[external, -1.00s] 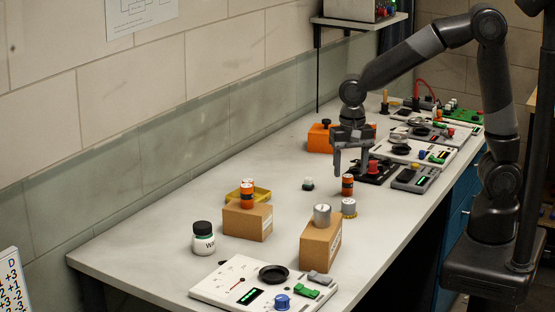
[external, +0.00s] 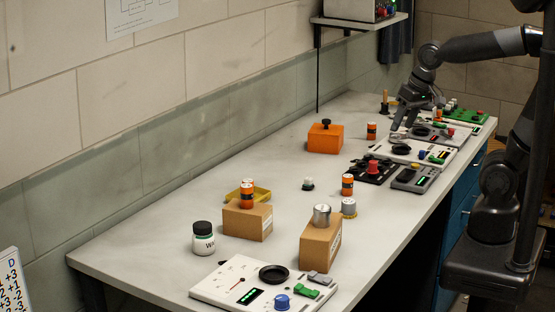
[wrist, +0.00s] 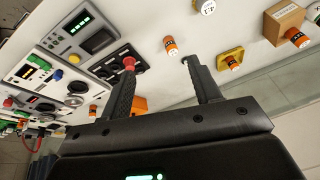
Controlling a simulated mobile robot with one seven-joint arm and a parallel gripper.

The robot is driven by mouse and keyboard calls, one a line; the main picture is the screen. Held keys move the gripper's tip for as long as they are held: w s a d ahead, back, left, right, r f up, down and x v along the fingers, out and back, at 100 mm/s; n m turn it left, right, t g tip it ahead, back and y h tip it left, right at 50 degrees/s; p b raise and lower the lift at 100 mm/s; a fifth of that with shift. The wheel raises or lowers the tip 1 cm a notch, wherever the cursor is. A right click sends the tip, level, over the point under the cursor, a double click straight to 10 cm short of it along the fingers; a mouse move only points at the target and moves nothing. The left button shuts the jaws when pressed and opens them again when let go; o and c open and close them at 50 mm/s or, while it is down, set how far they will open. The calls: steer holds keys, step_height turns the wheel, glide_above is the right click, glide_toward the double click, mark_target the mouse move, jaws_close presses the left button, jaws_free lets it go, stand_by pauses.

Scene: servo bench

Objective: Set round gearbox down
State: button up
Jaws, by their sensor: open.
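No part is labelled as the round gearbox; two silver cylinders look the most like one. One silver cylinder (external: 322,215) stands on the right cardboard box (external: 320,246). The other silver cylinder (external: 348,208) stands on the bench just behind that box. My gripper (external: 404,122) is at the far right of the bench, above the panels and well away from both cylinders. In the wrist view my gripper (wrist: 165,82) has its two dark fingers spread, with nothing held between them.
Orange-and-black cylinders stand on the bench (external: 347,185), beside the orange block (external: 325,138) at the back (external: 371,130), and on the left cardboard box (external: 248,221). A white jar (external: 203,240) and a front panel (external: 215,286) are nearer. The bench middle is mostly clear.

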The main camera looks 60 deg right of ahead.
steer(key=s+d+n+t, duration=0.1)
steer(key=s+d+n, duration=0.1)
steer(key=s, duration=0.3)
steer(key=shift+d+r+n+t+h, duration=0.3)
steer(key=shift+d+r, duration=0.1)
steer(key=shift+d, duration=0.25)
